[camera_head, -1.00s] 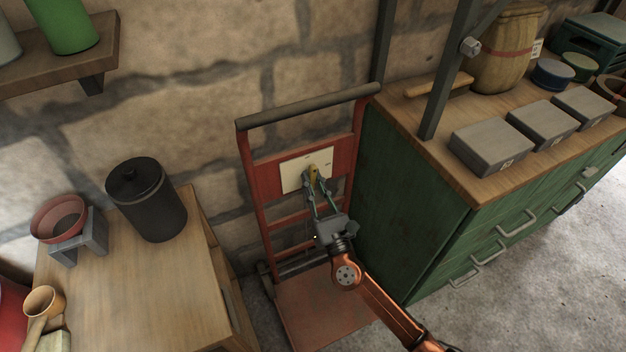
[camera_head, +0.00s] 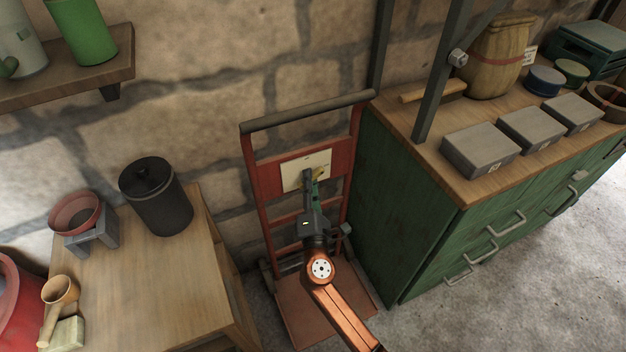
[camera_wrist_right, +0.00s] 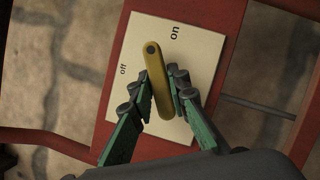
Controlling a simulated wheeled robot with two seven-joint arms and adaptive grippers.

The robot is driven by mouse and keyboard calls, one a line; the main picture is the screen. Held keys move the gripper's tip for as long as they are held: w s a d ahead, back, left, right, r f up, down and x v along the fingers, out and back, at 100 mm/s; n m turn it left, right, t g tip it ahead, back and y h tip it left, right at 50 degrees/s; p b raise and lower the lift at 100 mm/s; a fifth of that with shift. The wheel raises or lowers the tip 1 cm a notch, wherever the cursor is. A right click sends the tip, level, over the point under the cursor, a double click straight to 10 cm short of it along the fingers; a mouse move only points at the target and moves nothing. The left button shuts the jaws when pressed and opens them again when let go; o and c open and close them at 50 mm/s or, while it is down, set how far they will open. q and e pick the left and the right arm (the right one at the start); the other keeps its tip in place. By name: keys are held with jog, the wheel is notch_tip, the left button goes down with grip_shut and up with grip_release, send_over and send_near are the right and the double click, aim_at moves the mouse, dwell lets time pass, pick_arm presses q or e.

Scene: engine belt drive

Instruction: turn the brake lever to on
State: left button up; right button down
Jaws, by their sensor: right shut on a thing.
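The brake lever (camera_wrist_right: 157,85) is a yellow bar on a pale plate (camera_wrist_right: 196,68) on the red hand truck. In the wrist view its dark pivot is at the upper end and its free end points down. The "off" label is left of the lever and the "on" label is at the upper right. My right gripper (camera_wrist_right: 163,97) has its green-and-grey fingers on both sides of the lever, shut on it. In the head view the right gripper (camera_head: 311,184) hides most of the lever, while the plate (camera_head: 295,172) shows. My left gripper is out of view.
The hand truck (camera_head: 262,185) stands against the stone wall. A green cabinet (camera_head: 420,210) with grey boxes is close on its right. A wooden table (camera_head: 150,290) with a black canister (camera_head: 156,198) is on its left.

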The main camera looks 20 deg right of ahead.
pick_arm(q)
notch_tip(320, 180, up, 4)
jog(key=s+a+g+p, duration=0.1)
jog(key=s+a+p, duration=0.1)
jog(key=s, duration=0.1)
pick_arm(e)
jog(key=m, duration=0.1)
jog(key=m+g, duration=0.1)
jog(key=shift+r+m, duration=0.2)
jog(key=shift+m, duration=0.1)
jog(key=m+g+p, duration=0.1)
jog(key=m, duration=0.2)
jog(key=shift+p, duration=0.4)
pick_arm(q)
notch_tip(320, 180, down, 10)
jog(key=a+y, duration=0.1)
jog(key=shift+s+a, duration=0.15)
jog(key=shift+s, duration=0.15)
pick_arm(e)
jog(key=shift+f+m, duration=0.15)
jog(key=shift+m, duration=0.25)
jog(key=c, duration=1.9)
grip_release()
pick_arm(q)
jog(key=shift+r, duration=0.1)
